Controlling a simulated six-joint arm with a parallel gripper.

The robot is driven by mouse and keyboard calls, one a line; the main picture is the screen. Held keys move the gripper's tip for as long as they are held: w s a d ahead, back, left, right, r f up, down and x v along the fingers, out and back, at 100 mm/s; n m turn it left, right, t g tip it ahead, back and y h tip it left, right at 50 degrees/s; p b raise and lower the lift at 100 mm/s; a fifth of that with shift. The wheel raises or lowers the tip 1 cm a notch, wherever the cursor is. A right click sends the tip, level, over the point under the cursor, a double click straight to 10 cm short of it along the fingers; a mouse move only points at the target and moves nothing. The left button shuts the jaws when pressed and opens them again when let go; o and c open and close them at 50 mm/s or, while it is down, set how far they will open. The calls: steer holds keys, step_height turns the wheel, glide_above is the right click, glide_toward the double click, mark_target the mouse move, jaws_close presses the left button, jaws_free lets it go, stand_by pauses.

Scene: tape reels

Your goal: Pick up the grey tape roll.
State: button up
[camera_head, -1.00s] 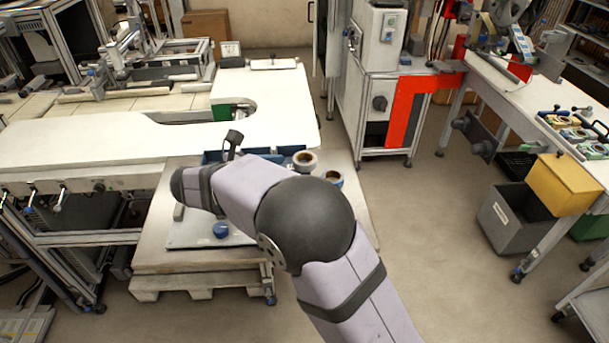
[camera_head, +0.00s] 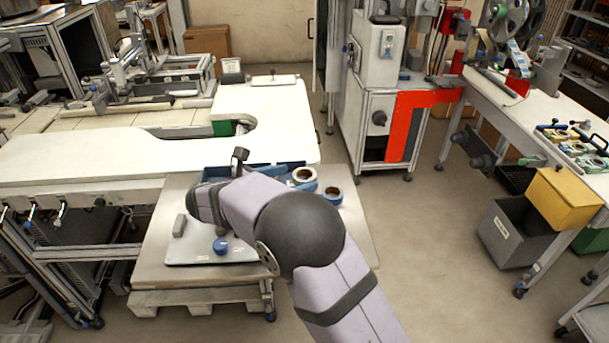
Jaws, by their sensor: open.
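Two tape rolls lie at the right back of the low table (camera_head: 340,240). One is a pale roll (camera_head: 304,175) with a brown core, at the blue tray's right end. The other roll (camera_head: 333,195) has a bluish side and stands just right of it. Neither is clearly grey, and I cannot tell whether one is the grey tape roll. My purple arm crosses the table, with its wrist left of the rolls. My gripper cannot be made out. A small dark piece (camera_head: 240,156) sticks up behind the wrist; I cannot tell what it belongs to.
A blue tray (camera_head: 216,172) lies partly behind my arm. A pale board (camera_head: 195,255) with a blue knob (camera_head: 220,245) and a small grey block (camera_head: 179,225) lies in front. A white workbench (camera_head: 75,155) borders the table behind and left.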

mark_target(309, 174)
steer(key=shift+p+x, duration=0.3)
steer(key=shift+x, duration=1.3)
steer(key=shift+a, duration=0.1)
steer(key=c, duration=1.2)
steer(key=shift+c, duration=0.2)
step_height(309, 174, up, 10)
steer(key=b, duration=0.1)
steer(key=shift+r, duration=0.1)
